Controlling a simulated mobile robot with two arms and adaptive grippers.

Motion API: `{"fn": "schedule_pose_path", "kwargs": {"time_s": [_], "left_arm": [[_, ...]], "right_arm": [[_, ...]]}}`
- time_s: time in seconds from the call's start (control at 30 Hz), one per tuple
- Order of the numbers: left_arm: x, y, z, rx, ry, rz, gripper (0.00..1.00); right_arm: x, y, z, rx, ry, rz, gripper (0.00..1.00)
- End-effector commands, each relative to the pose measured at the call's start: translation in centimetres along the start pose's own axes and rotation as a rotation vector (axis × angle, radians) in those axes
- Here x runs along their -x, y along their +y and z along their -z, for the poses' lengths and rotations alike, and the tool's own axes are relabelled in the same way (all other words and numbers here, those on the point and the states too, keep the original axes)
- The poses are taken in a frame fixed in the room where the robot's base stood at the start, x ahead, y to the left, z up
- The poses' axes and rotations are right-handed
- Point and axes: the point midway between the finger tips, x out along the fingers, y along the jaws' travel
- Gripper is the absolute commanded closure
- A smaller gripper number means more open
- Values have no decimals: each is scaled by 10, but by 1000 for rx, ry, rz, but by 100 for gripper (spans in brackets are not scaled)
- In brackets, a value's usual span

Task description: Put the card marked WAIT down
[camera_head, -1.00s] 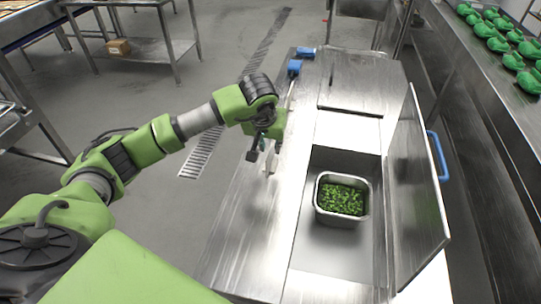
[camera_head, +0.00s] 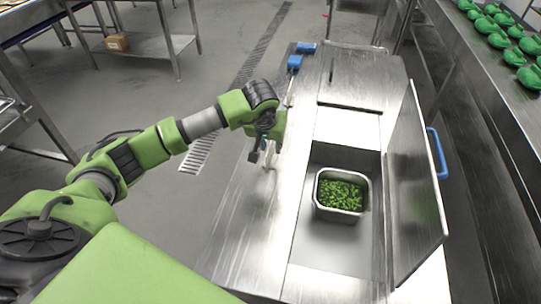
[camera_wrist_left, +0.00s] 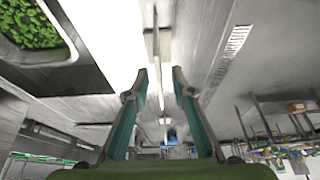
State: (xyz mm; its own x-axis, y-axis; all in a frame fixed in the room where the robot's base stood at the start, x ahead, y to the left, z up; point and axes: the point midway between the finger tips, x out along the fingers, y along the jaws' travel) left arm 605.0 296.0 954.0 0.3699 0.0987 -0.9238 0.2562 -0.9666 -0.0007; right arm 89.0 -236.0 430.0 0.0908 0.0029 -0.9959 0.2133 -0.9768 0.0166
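My left gripper (camera_head: 262,154) is over the left part of the steel counter. In the left wrist view its two fingers (camera_wrist_left: 160,76) stand apart, with a gap between the tips. A thin pale upright piece (camera_head: 268,154), probably the card, shows by the fingers in the head view. In the left wrist view a narrow edge-on shape (camera_wrist_left: 157,42) lies in line with the gap, just beyond the tips. No finger visibly presses on it. The word WAIT cannot be read. Whether the piece touches the counter is hard to tell. My right gripper is not in view.
A steel pan of green pieces (camera_head: 318,196) sits in the open counter well, beside a raised lid (camera_head: 415,190) with a blue handle. Blue-handled tools (camera_head: 294,63) lie at the counter's far left end. The counter (camera_head: 240,215) nearer me is clear.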

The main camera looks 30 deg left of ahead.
Motion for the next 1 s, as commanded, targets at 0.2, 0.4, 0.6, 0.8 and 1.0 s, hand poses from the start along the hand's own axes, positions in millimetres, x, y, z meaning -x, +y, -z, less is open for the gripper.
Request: {"fn": "schedule_pose_path", "kwargs": {"time_s": [0.2, 0.4, 0.6, 0.8, 1.0], "left_arm": [[-2, 0, 0, 0, 1, 0, 77], [-1, 0, 0, 1, 0, 0, 77], [-1, 0, -1, 0, 0, 0, 100], [-1, 0, 0, 1, 0, 0, 100], [0, 0, 0, 1, 0, 0, 100]], "right_arm": [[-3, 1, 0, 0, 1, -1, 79], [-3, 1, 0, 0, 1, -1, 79], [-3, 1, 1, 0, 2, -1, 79], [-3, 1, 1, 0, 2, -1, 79], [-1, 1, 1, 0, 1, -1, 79]]}}
